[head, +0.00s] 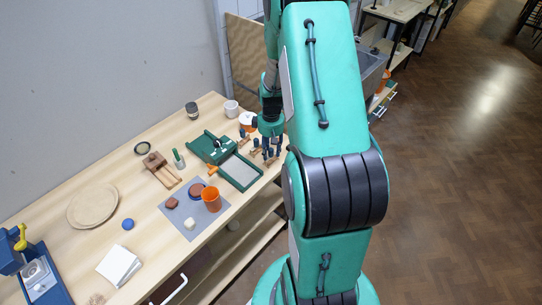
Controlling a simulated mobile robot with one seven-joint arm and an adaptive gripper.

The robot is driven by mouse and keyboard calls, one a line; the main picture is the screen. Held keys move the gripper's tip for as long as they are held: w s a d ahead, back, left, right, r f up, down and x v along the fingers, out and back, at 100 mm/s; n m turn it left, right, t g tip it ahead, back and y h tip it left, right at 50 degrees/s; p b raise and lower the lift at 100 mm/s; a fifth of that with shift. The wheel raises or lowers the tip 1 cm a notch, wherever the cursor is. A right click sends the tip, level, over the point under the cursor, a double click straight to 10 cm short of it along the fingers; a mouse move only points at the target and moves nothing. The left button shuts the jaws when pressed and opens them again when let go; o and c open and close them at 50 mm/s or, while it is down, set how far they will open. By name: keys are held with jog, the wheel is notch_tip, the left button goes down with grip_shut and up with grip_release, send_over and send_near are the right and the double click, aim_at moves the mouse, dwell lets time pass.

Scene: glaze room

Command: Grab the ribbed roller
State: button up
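My gripper (271,145) points down over the right edge of the table, beside the green tray. Its fingers are small and dark here, and I cannot tell whether they are open or shut. Several small wooden-and-dark pieces lie under and around it, one of them a wooden piece (244,137) just left of the gripper. I cannot tell which piece is the ribbed roller, or whether the fingers touch one. My arm hides the area to the right.
On the table (75,250) are a green tray (241,172), an orange cup (211,199) on a grey mat (192,235), wooden tools (162,170), a round board (93,205) and a white pad (118,264). A white cup (231,108) stands behind. The floor on the right is clear.

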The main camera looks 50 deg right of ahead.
dwell(0.4)
grip_shut()
jog(key=shift+r, duration=0.1)
jog(key=shift+r, duration=0.75)
notch_tip(320, 180, up, 2)
jog(key=shift+r, duration=0.2)
jog(key=s+a+r+p, duration=0.1)
jog(key=s+a, duration=0.8)
jog(key=s, duration=0.3)
jog(key=shift+s+a, duration=0.35)
jog(key=shift+s, duration=0.05)
